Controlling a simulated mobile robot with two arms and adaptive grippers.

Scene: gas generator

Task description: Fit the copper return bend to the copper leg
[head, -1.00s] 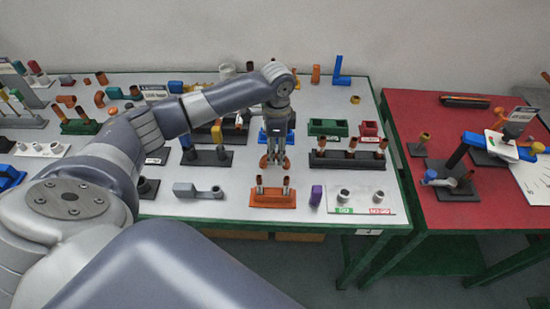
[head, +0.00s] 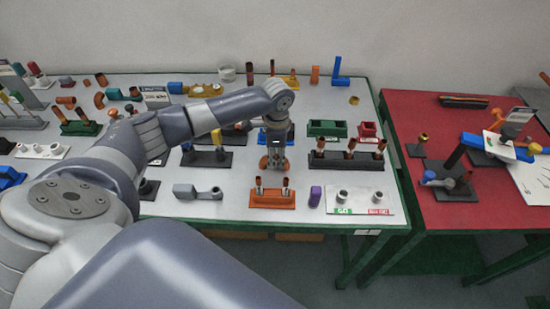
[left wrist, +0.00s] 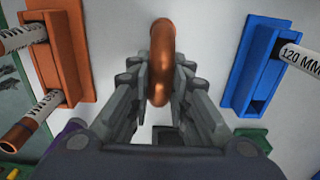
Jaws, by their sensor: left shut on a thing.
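The copper return bend (head: 265,163) is a curved copper tube at the middle of the grey table, low at the tabletop. In the left wrist view the bend (left wrist: 161,42) shows end-on between the fingers. My left gripper (head: 272,158) points down and is shut on it; in the left wrist view the fingers (left wrist: 162,82) flank it closely. The orange stand (head: 272,199), just in front, holds upright copper legs (head: 285,187). In the left wrist view this stand (left wrist: 63,55) is at left, its legs (left wrist: 22,132) carrying partly hidden lettering. My right gripper is out of view.
A blue holder (left wrist: 250,65) with a tube marked 120 MM is across from the orange stand. A purple block (head: 315,196) and a white plate (head: 360,208) lie right of the orange stand. A dark rack (head: 347,161) stands behind. A grey bracket (head: 198,192) lies left.

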